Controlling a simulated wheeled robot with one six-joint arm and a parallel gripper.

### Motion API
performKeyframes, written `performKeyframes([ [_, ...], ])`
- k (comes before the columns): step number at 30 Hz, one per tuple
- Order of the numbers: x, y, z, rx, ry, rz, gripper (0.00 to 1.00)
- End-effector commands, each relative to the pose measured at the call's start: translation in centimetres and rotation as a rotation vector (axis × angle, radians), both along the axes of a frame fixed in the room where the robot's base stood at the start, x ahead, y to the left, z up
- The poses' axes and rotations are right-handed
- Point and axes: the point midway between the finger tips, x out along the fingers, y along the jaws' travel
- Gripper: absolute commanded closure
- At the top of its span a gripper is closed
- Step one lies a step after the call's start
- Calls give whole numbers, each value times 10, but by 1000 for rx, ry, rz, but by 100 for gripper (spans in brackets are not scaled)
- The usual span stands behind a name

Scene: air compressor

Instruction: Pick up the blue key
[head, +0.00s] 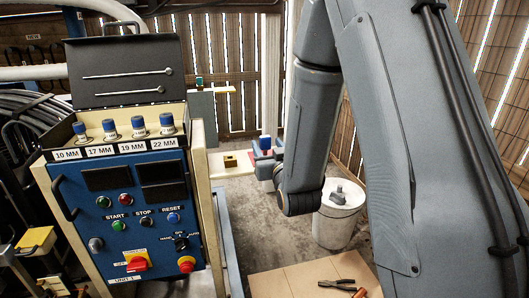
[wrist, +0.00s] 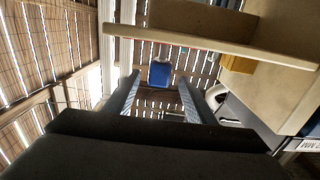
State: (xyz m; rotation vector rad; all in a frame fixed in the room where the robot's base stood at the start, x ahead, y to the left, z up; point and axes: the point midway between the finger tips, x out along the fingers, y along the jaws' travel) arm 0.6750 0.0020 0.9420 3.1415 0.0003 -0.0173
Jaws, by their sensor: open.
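A small blue block-like thing (head: 265,142) shows beyond my gripper in the head view, above a red patch. I cannot tell for sure that it is the blue key. In the wrist view a blue thing (wrist: 161,74) appears beyond and between the fingertips, apart from them. My gripper (wrist: 160,90) is open with nothing between its fingers. In the head view my gripper (head: 267,160) is small and partly hidden by my arm.
A blue control panel (head: 130,215) with buttons and labelled sockets stands at left. A white drum (head: 339,215) stands behind my arm. Pliers (head: 345,286) lie on a wooden board (head: 285,283) at the front.

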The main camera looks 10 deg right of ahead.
Motion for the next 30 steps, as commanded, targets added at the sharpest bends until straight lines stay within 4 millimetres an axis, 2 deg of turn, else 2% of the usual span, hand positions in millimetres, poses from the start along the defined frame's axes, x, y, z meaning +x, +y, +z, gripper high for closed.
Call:
performKeyframes([
  [11, 35, -1, 0, 0, -11, 0, 50],
  [19, 71, -2, -3, 0, -12, 0, 50],
  [29, 78, -1, -3, 0, -11, 0, 50],
  [30, 78, -1, -3, 0, -11, 0, 57],
])
